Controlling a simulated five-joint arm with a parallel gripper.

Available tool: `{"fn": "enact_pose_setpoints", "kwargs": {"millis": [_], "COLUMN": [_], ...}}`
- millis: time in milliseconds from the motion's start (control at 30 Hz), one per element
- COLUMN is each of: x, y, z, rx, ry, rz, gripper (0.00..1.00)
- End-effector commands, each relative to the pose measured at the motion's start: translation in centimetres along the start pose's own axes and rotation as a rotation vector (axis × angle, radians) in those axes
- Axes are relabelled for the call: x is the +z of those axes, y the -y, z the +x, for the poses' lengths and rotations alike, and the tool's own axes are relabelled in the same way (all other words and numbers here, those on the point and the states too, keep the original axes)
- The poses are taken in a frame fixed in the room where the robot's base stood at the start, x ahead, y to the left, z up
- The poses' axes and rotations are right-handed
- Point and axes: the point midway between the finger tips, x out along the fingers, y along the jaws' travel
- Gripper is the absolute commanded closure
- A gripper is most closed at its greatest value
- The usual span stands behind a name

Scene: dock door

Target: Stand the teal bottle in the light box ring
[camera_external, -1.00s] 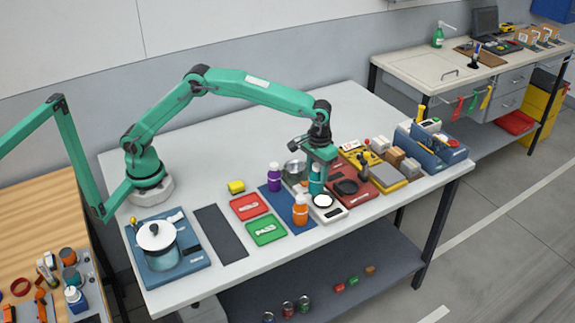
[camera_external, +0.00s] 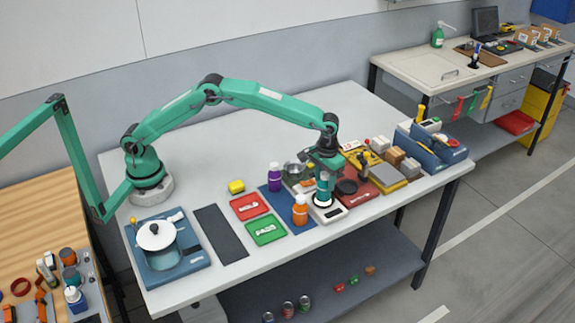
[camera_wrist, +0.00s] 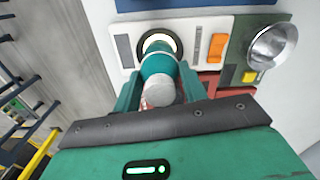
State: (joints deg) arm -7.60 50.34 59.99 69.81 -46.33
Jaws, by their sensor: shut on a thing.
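The teal bottle (camera_external: 322,188) is upright in my gripper (camera_external: 322,180), over the ring of the white light box (camera_external: 334,215). In the wrist view, my gripper (camera_wrist: 160,90) has its jaws on either side of the teal bottle (camera_wrist: 157,64), whose pale cap faces the camera. The far end of the bottle lies within the bright light box ring (camera_wrist: 158,40), which shows around it on the white light box (camera_wrist: 125,48). I cannot tell whether the base touches the box.
An orange bottle (camera_external: 300,212) stands close on the left, with a purple bottle (camera_external: 274,179) behind it. A metal bowl (camera_external: 293,170) is behind the light box. A dark red board (camera_external: 372,198) lies close on the right. The table's front edge is near.

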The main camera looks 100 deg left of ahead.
Motion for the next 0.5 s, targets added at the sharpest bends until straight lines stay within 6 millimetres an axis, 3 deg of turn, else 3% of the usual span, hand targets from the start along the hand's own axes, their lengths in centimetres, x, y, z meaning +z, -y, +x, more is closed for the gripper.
{"fn": "enact_pose_setpoints", "kwargs": {"millis": [500], "x": [0.01], "y": [0.00], "z": [0.78], "rx": [0.000], "ry": [0.000], "rz": [0.000], "gripper": [0.85]}}
